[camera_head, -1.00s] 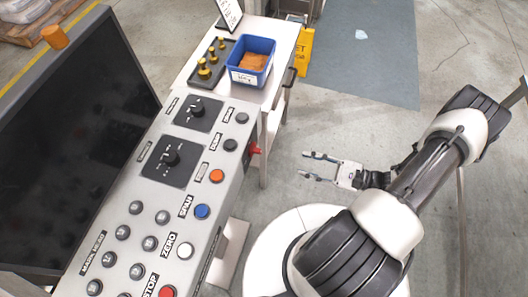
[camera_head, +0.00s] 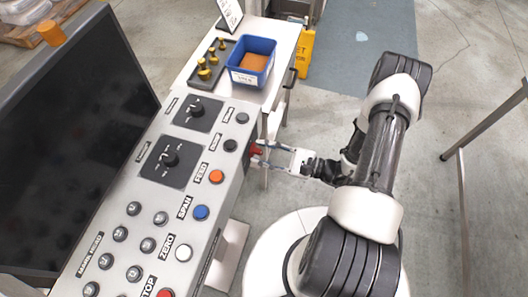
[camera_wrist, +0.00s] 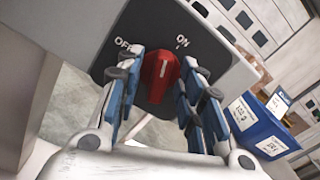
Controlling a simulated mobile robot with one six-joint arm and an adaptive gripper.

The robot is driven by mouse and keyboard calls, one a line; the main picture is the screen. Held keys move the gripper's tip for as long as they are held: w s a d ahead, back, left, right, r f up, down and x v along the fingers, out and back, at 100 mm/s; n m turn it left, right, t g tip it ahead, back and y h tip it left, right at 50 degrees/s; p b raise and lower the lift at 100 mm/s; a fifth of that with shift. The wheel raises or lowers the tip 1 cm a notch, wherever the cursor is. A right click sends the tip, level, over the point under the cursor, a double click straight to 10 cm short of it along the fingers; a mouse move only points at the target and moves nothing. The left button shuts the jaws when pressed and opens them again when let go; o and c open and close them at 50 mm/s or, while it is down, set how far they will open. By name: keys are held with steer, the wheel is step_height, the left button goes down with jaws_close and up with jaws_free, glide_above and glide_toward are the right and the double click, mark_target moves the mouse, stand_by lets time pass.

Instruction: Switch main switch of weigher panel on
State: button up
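The main switch (camera_wrist: 158,76) is a red knob on a dark plate marked OFF at the left and ON at the upper right, seen in the wrist view. Its white pointer line stands roughly upright in the picture, between the two marks. In the head view the red switch (camera_head: 255,150) sticks out from the right side of the weigher panel (camera_head: 228,190). My gripper (camera_wrist: 157,95) is open, with one finger on each side of the knob. I cannot tell whether the fingers touch it. In the head view my gripper (camera_head: 262,153) is at the panel's side.
A blue bin (camera_head: 232,76) and a tray of brass weights (camera_head: 208,80) stand on the white table beyond the panel. A dark screen (camera_head: 75,140) is at the left. A yellow wet-floor sign (camera_head: 305,52) stands behind. A metal frame (camera_head: 462,190) is at the right.

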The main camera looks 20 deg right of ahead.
steer(key=shift+c, duration=0.5)
jaws_close()
steer(key=m, duration=0.5)
steer(key=shift+o, duration=0.5)
jaws_free()
steer(key=v, duration=1.2)
